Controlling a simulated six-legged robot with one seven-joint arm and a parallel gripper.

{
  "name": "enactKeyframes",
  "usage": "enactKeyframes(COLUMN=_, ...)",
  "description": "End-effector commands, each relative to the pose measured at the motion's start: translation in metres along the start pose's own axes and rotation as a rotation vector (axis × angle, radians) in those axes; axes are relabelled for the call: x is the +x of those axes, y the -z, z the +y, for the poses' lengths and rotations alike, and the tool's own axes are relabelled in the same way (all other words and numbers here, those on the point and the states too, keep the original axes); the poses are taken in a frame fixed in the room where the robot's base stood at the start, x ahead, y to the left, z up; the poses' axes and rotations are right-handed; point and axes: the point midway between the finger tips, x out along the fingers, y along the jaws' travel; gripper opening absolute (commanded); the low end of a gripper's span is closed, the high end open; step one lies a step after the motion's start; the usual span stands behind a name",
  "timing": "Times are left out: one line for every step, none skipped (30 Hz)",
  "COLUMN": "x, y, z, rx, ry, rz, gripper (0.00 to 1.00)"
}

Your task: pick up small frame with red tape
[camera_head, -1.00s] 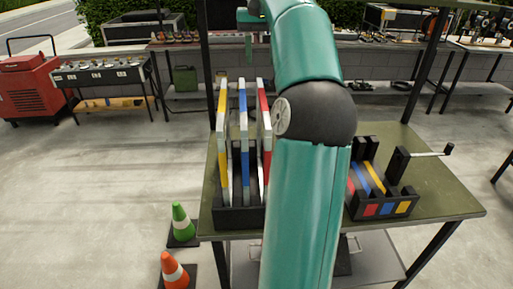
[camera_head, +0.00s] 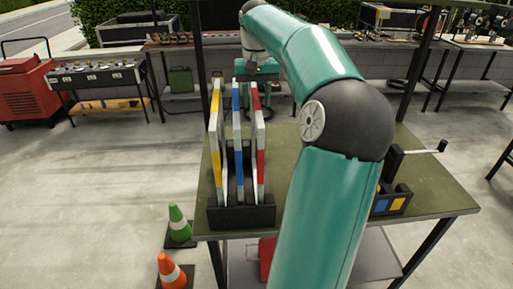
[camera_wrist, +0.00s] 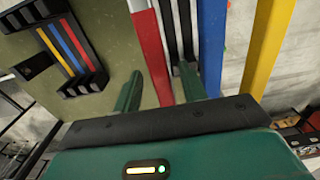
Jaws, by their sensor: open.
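The small frame with red tape (camera_head: 260,135) stands upright at the right of a black rack (camera_head: 240,217), beside a blue-taped frame (camera_head: 238,140) and a yellow-taped frame (camera_head: 216,140). My gripper (camera_head: 256,76) is above and behind the tops of the frames in the head view. In the wrist view, my gripper's two green fingers (camera_wrist: 161,84) are open, and the red-taped frame (camera_wrist: 150,55) appears between them. I cannot tell whether either finger touches it. The blue (camera_wrist: 211,40) and yellow (camera_wrist: 267,45) frames lie right of the fingers.
The rack stands on a green table (camera_head: 430,185) with dark posts. A holder with coloured strips (camera_head: 390,200) is partly hidden by my arm; it shows fully in the wrist view (camera_wrist: 66,50). Green (camera_head: 178,222) and orange (camera_head: 171,271) cones stand on the floor at left.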

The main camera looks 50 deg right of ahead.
Motion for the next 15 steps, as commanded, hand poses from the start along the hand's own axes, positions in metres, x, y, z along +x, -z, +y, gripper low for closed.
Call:
enactKeyframes(x=0.0026, y=-0.0003, z=0.0001, rx=0.0, ry=0.0, rz=0.0, gripper=0.42)
enactKeyframes(x=0.0034, y=-0.0003, z=0.0, rx=0.0, ry=0.0, rz=0.0, gripper=0.42)
enactKeyframes(x=0.0038, y=-0.0003, z=-0.0002, rx=0.0, ry=0.0, rz=0.0, gripper=0.42)
enactKeyframes(x=0.0038, y=-0.0002, z=-0.0002, rx=0.0, ry=0.0, rz=0.0, gripper=0.42)
enactKeyframes(x=0.0037, y=-0.0002, z=-0.0003, rx=0.0, ry=0.0, rz=0.0, gripper=0.42)
enactKeyframes(x=0.0036, y=-0.0001, z=-0.0002, rx=0.0, ry=0.0, rz=0.0, gripper=0.42)
enactKeyframes(x=0.0035, y=-0.0001, z=-0.0002, rx=0.0, ry=0.0, rz=0.0, gripper=0.42)
enactKeyframes(x=0.0035, y=-0.0001, z=-0.0002, rx=0.0, ry=0.0, rz=0.0, gripper=0.4)
enactKeyframes(x=0.0035, y=-0.0001, z=-0.0002, rx=0.0, ry=0.0, rz=0.0, gripper=0.32)
enactKeyframes(x=0.0034, y=-0.0001, z=-0.0002, rx=0.0, ry=0.0, rz=0.0, gripper=0.26)
enactKeyframes(x=0.0034, y=-0.0001, z=-0.0002, rx=0.0, ry=0.0, rz=0.0, gripper=0.2)
enactKeyframes(x=0.0034, y=-0.0001, z=-0.0002, rx=0.0, ry=0.0, rz=0.0, gripper=0.12)
enactKeyframes(x=0.0034, y=-0.0001, z=-0.0002, rx=0.0, ry=0.0, rz=0.0, gripper=0.06)
enactKeyframes(x=0.0033, y=-0.0001, z=-0.0003, rx=0.0, ry=0.0, rz=0.0, gripper=0.01)
enactKeyframes(x=0.0033, y=-0.0001, z=-0.0002, rx=0.0, ry=0.0, rz=0.0, gripper=0.0)
